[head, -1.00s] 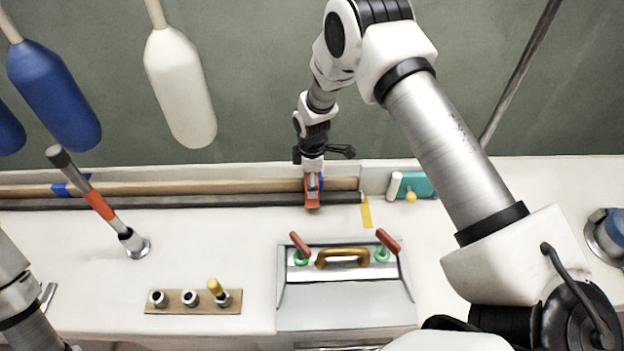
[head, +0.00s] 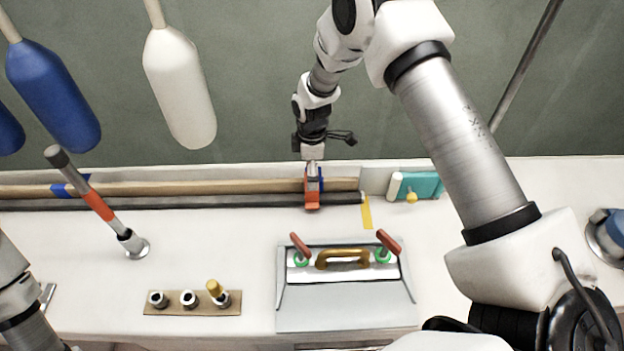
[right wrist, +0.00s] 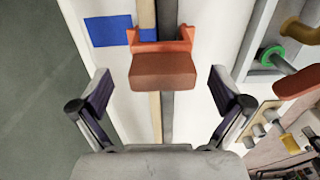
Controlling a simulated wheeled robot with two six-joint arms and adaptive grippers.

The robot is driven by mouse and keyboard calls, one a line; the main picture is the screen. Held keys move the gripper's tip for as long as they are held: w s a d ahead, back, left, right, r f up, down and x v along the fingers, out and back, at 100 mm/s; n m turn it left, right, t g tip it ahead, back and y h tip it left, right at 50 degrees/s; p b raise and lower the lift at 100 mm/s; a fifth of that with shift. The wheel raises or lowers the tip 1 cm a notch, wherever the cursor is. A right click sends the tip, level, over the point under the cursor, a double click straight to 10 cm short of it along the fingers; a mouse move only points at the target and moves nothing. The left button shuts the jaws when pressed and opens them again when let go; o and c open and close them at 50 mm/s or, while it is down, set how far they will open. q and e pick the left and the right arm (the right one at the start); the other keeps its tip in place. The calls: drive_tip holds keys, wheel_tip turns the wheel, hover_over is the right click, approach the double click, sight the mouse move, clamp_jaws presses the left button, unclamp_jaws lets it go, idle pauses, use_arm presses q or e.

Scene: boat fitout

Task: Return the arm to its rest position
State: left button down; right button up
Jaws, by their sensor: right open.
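My right gripper (head: 312,158) is open and empty, above an orange-red clip (head: 312,194) at the back of the white counter. In the right wrist view its two fingers (right wrist: 160,90) stand wide apart, with the clip (right wrist: 162,70) between and beyond them, untouched. The clip sits across a wooden pole (head: 220,187) and a dark pole (head: 220,201). My right arm reaches in from the lower right. Part of my left arm shows at the left edge; its gripper is out of view.
A hatch with a brass handle (head: 342,258) and red-knobbed latches lies in front. An orange-banded upright lever (head: 98,205) and a socket board (head: 170,309) stand left. A teal block (head: 424,184) lies right of the clip. Blue and white fenders (head: 180,90) hang behind.

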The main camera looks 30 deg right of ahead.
wheel_tip(320, 180, up, 7)
drive_tip(key=shift+r, duration=0.1)
